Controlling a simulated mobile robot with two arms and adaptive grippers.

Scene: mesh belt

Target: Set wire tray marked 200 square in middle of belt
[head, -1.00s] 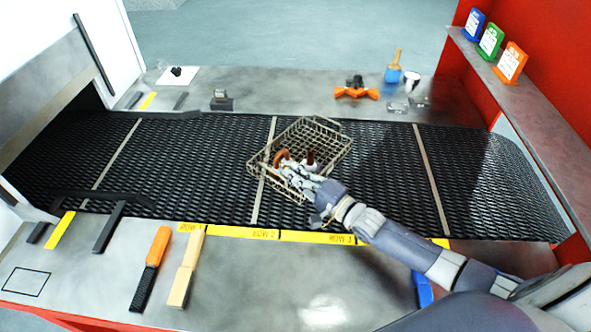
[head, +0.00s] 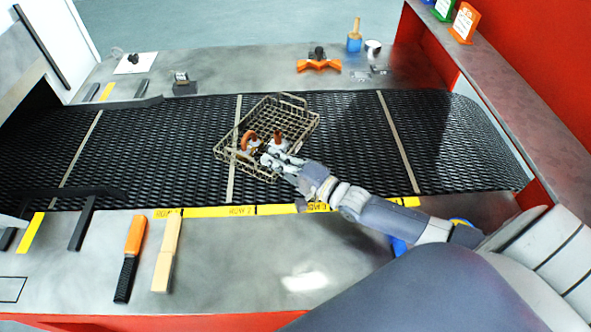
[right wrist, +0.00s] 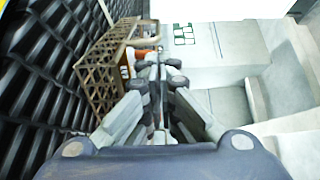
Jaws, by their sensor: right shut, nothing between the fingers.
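The wire tray (head: 300,125) is a tan mesh basket on the black mesh belt (head: 340,160). It lies at an angle to the belt and crosses a pale cross strip at its left part. An orange-brown curved piece (head: 248,139) and a brown upright piece (head: 278,137) show in it. No 200 marking is readable. My right gripper (head: 270,159) is at the tray's near side, overlapping it in the head view; contact cannot be told. In the right wrist view the fingers (right wrist: 158,62) are closed together, with the tray (right wrist: 104,65) just left of them. My left gripper is not in view.
Yellow row labels (head: 225,211) run along the belt's near edge. An orange-handled brush (head: 129,258) and a wooden block (head: 166,255) lie on the near ledge. The belt right of the tray is clear.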

